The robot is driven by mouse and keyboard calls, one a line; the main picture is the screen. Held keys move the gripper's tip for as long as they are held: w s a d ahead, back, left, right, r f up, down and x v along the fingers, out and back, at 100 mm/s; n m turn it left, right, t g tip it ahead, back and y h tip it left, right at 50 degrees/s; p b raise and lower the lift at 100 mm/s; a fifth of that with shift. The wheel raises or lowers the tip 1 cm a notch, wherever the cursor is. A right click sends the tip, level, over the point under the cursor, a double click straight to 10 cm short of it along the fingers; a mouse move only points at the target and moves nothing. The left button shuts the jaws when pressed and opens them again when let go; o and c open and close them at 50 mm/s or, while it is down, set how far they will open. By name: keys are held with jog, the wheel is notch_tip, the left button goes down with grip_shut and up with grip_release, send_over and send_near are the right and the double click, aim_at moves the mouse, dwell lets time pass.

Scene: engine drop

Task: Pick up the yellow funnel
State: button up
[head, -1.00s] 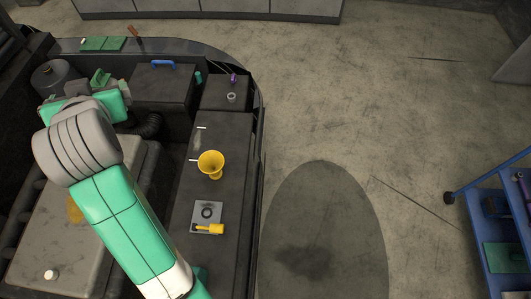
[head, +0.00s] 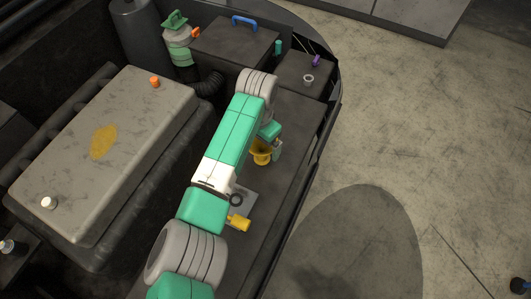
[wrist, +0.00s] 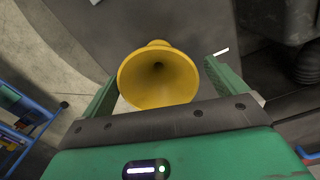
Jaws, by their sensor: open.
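The yellow funnel (head: 261,158) stands on the dark surface right of the engine block, partly hidden by my arm. In the wrist view the funnel (wrist: 158,78) has its wide mouth facing the camera and lies between my two green fingers. My gripper (wrist: 160,70) is open, with one finger on each side of the funnel. In the head view my gripper (head: 272,142) is right at the funnel, mostly covered by my wrist. I cannot tell whether either finger touches it.
A grey plate (head: 244,197) with a dark ring and a yellow-handled tool (head: 238,222) lie nearer on the same surface. A box with a blue handle (head: 244,21) and a smaller box (head: 304,75) stand behind. The engine cover (head: 105,150) is at left.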

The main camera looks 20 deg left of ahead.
jog(key=f, duration=0.1)
jog(key=f+b, duration=0.1)
jog(key=f, duration=0.1)
jog(key=f+b, duration=0.1)
jog(key=f, duration=0.1)
jog(key=shift+w+d+f, duration=0.15)
jog(key=shift+d, duration=0.1)
jog(key=c, duration=1.1)
